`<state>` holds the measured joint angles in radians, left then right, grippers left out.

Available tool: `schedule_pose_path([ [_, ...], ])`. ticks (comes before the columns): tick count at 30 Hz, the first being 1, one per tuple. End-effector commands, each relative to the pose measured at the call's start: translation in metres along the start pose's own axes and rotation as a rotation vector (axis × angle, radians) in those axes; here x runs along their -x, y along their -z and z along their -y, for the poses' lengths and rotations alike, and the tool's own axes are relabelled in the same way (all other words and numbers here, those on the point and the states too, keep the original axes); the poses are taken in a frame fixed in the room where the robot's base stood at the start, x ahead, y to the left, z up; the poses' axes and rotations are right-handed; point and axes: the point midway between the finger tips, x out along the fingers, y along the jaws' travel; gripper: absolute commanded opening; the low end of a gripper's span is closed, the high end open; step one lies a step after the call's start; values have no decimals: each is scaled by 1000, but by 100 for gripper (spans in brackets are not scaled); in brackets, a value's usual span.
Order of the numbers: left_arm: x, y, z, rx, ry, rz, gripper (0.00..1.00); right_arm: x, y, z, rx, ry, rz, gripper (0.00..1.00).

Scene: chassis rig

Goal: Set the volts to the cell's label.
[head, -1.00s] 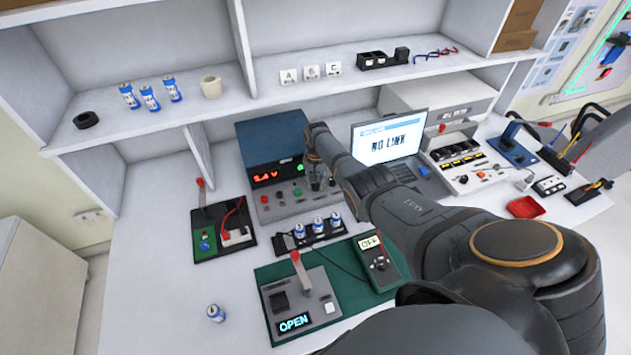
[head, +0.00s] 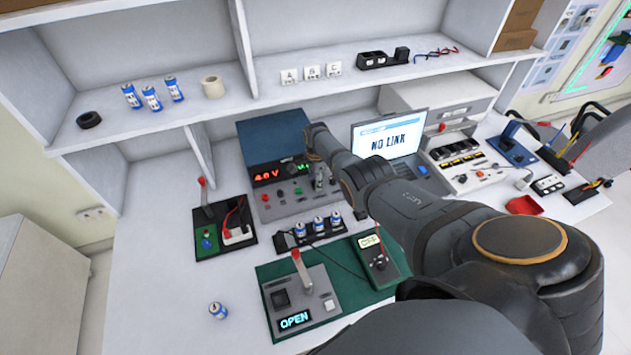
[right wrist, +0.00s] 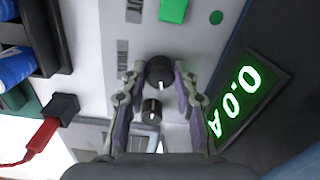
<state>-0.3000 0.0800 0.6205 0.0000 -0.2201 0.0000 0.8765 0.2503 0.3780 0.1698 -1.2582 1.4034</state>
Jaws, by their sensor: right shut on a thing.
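The power supply (head: 270,142) is a dark blue box with a grey front at the back of the bench. Its red display (head: 267,175) reads 4.0 V. In the right wrist view a green display (right wrist: 239,102) reads 0.0 A. My right gripper (right wrist: 159,74) is shut on the larger black knob (right wrist: 160,70), with a smaller knob (right wrist: 152,108) below it. In the head view my right gripper (head: 318,178) is small and partly hidden by its arm. Blue and white cells (head: 318,225) stand in a black holder in front; their labels are too small to read. My left gripper is out of view.
A loose cell (head: 217,310) stands at the front left. A grey device showing OPEN (head: 295,320) and a green multimeter (head: 378,265) sit on a green mat. A laptop (head: 388,143) shows NO LINK. More cells (head: 152,98) stand on the shelf.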

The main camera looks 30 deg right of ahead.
Motion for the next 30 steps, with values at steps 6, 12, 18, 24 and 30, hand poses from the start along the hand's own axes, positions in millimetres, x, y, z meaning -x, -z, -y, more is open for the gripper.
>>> schedule_pose_path([
  [6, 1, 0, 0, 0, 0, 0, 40, 2, 1, 2, -172, 5, -5, 0],
  [12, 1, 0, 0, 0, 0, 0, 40, 1, 1, 2, -293, 4, -7, 0],
  [18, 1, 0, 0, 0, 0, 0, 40, 1, 1, 2, -368, 4, -8, 0],
  [24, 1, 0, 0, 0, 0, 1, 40, 1, 1, 2, -400, 4, -8, 0],
  [30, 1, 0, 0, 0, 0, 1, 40, 1, 1, 2, -406, 4, -8, 0],
])
